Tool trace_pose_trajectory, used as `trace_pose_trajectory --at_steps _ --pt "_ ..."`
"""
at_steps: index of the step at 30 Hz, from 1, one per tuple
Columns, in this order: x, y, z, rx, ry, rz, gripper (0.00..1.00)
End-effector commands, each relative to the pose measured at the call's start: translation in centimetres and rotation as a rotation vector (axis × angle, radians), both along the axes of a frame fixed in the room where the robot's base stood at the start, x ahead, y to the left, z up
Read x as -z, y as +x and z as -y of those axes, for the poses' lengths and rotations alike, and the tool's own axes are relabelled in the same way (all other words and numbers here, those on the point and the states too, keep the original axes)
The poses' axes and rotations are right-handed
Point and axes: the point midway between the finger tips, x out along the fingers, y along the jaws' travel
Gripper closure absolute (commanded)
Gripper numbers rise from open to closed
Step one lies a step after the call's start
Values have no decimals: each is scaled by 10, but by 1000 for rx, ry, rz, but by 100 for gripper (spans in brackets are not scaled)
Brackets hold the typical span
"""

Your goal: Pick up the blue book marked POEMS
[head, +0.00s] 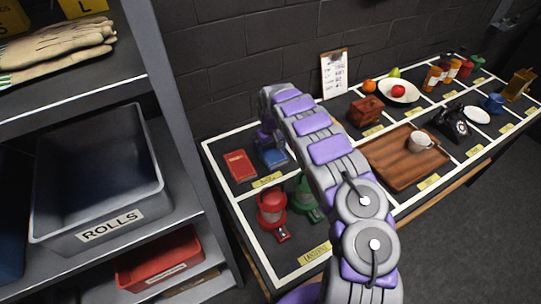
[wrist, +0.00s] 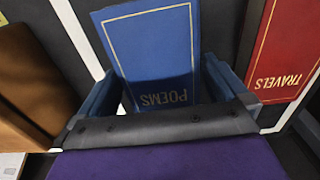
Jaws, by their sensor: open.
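The blue book marked POEMS (wrist: 152,50) lies between the two fingers of my gripper (wrist: 160,78) in the wrist view, its lettering upside down near the palm. One finger is on each side of the book. I cannot tell whether either finger touches it. In the head view the blue book (head: 273,158) lies in the table's left back section, partly hidden by my gripper (head: 266,140) just above it. My gripper is open.
A red book marked TRAVELS (wrist: 287,55) lies beside the blue one, also in the head view (head: 240,165). A red lantern (head: 271,207) and a green lantern (head: 306,198) stand in front. A brown wooden box (head: 366,110) is to the right. Shelves with bins (head: 100,185) stand left.

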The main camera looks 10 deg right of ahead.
Motion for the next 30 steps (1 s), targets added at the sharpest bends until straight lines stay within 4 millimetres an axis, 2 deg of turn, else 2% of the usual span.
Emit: trace_pose_trajectory --at_steps 2,9,22,30 --pt "9 0 0 -1 1 1 0" --pt "8 0 0 0 1 2 1" --pt "8 0 0 0 1 2 42" --pt "7 0 0 0 1 2 44"
